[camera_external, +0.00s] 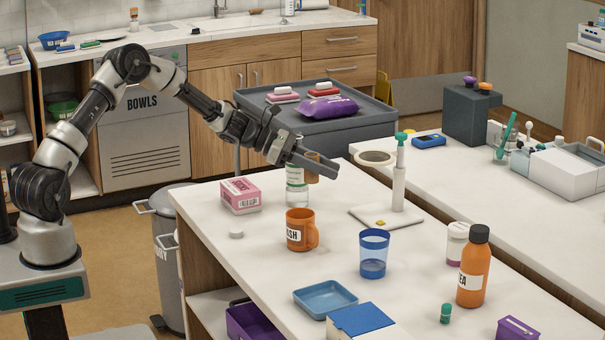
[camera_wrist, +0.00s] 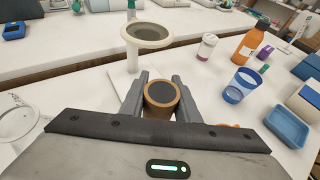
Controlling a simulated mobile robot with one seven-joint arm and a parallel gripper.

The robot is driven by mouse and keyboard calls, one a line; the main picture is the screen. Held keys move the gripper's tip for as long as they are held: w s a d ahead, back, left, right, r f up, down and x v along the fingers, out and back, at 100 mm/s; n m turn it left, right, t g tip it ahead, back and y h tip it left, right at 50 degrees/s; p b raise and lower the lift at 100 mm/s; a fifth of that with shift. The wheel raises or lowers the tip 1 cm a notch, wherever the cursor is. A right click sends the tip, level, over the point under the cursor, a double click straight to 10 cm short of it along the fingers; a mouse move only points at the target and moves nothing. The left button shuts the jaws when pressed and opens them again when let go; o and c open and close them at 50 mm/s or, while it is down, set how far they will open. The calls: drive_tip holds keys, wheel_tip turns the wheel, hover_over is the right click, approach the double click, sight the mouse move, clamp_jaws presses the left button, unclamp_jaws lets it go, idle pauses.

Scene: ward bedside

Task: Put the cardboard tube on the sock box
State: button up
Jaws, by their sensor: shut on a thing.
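The cardboard tube (camera_external: 313,170) is brown and short. My gripper (camera_external: 311,165) is shut on it and holds it upright above the table. In the wrist view, the tube (camera_wrist: 162,94) stands between the two fingers (camera_wrist: 161,97), with its dark round top facing the camera. A pink box (camera_external: 241,195) with a barcode lies on the table's left part, left of and below my gripper. It may be the sock box, but its print is too small to read. The tube is apart from it. The pink box does not show clearly in the wrist view.
A ring stand (camera_external: 398,188) is to the right. A blue cup (camera_external: 374,254), blue tray (camera_external: 325,297) and orange bottle (camera_external: 473,270) stand nearer. A white lid (camera_external: 236,234) lies near the pink box.

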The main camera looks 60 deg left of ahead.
wheel_tip(320, 180, up, 10)
drive_tip(key=m+g+h+p, duration=0.1)
drive_tip(key=m+h+p, duration=0.1)
drive_tip(key=p, duration=0.2)
hover_over(252, 187)
wheel_tip(252, 187, down, 11)
drive_tip(key=shift+d+r, duration=0.1)
drive_tip(key=shift+d, duration=0.05)
drive_tip(key=shift+f+b, duration=0.35)
drive_tip(key=shift+f, duration=1.95)
drive_tip(key=shift+f, duration=0.15)
drive_tip(key=o, duration=1)
